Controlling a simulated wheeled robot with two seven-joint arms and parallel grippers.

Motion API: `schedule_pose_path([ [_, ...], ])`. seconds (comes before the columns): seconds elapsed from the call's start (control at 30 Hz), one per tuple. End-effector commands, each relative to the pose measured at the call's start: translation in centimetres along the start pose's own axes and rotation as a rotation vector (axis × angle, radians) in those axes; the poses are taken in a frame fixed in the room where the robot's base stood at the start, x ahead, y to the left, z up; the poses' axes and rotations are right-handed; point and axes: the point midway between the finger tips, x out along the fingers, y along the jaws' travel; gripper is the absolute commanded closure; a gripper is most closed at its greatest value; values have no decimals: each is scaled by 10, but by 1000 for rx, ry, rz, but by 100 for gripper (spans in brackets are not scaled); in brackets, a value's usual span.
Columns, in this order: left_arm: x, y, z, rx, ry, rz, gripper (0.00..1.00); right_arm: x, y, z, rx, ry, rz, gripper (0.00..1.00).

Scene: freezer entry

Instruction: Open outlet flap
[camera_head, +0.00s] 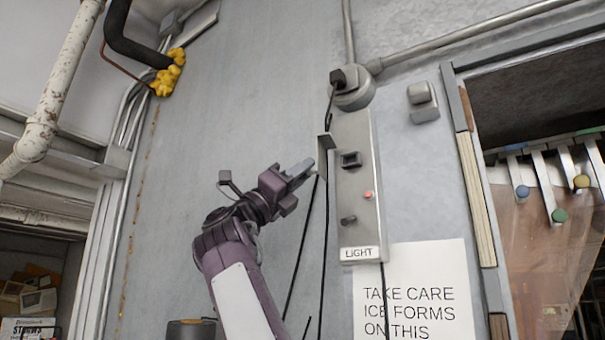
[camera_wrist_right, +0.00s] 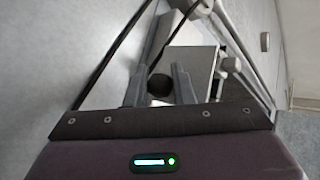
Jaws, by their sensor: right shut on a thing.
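A grey control panel (camera_head: 357,205) labelled LIGHT is mounted on the wall. It carries a dark square outlet (camera_head: 351,160). The outlet flap (camera_head: 325,147) is a small grey plate standing out from the panel's left side, so the outlet's face is uncovered. My right gripper (camera_head: 303,169) reaches in from the lower left, with its fingertips at the flap's outer edge, shut on it. In the right wrist view, the fingers (camera_wrist_right: 160,88) are close around a small dark part. The exact contact is hard to make out. My left gripper is in neither view.
The panel has a red button (camera_head: 368,195) and a dark knob (camera_head: 348,219). Black cables (camera_head: 327,230) hang down beside the panel, close to the gripper. A paper notice (camera_head: 425,290) is below. A doorway with hanging strips (camera_head: 545,185) is at the right.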

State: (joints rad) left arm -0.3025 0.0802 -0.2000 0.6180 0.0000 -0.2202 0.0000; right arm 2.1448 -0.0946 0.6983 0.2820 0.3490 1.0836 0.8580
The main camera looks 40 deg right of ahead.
Motion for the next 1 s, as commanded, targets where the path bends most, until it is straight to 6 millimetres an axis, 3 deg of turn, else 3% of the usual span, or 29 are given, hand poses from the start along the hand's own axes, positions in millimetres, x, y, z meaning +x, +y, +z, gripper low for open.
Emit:
schedule_pose_path([
  [0.43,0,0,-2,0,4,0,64,0,0,0,-2,0,-3,100],
  [0.47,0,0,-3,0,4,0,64,0,0,0,-2,0,-3,77],
  [0.6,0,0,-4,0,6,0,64,0,0,0,-2,1,-3,59],
  [0.87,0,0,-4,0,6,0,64,0,0,0,-2,1,-3,57],
  [1.0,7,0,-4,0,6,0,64,-11,1,-1,-2,0,-2,57],
])
